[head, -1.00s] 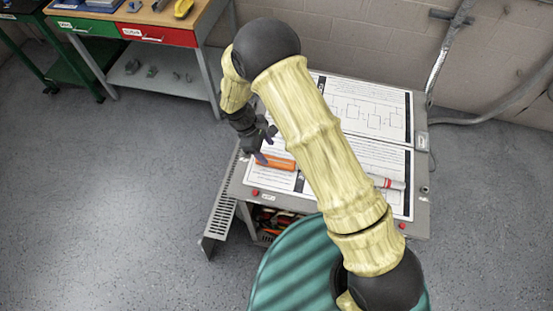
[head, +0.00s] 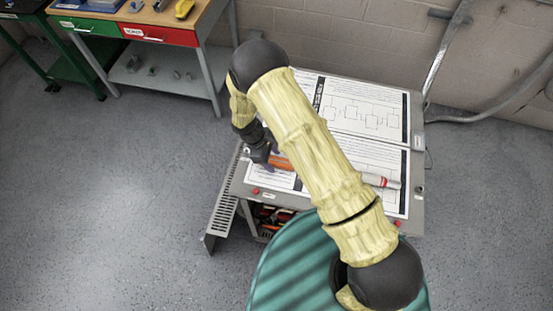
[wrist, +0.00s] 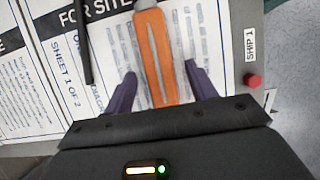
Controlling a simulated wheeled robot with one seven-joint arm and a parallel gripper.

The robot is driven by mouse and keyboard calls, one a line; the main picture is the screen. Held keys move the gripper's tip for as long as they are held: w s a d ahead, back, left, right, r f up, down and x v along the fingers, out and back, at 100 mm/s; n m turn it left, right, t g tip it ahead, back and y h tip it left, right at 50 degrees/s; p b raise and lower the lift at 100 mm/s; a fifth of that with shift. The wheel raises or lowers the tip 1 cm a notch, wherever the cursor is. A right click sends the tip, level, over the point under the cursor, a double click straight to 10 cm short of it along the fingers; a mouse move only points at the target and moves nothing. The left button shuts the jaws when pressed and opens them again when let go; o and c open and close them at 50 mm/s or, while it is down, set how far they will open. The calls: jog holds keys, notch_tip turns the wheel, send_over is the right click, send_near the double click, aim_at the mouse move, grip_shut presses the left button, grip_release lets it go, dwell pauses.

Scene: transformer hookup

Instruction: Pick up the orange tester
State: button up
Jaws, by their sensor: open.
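The orange tester (wrist: 152,45) lies on the printed sheets in the wrist view, a long orange body with a grey strip down its middle. Its far end runs out of the top of that view. In the head view part of the orange tester (head: 281,163) shows beside my arm, which hides the rest. My gripper (wrist: 158,82) is open, with one purple finger on each side of the tester's near end. There is a gap between each finger and the tester. In the head view my gripper (head: 268,163) is low over the left part of the bench top.
The grey bench top (head: 240,186) carries paper diagrams (head: 370,112). A red-and-white cylinder (head: 380,181) lies to the right of my arm. A dark rod (wrist: 82,40) lies left of the tester. A red button (wrist: 253,81) is at the right edge.

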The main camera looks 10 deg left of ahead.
jog(key=shift+c, duration=0.3)
jog(key=c, duration=1)
jog(key=shift+r, duration=0.1)
notch_tip(320, 180, up, 10)
jog(key=b, duration=0.3)
jog(key=shift+b, duration=0.3)
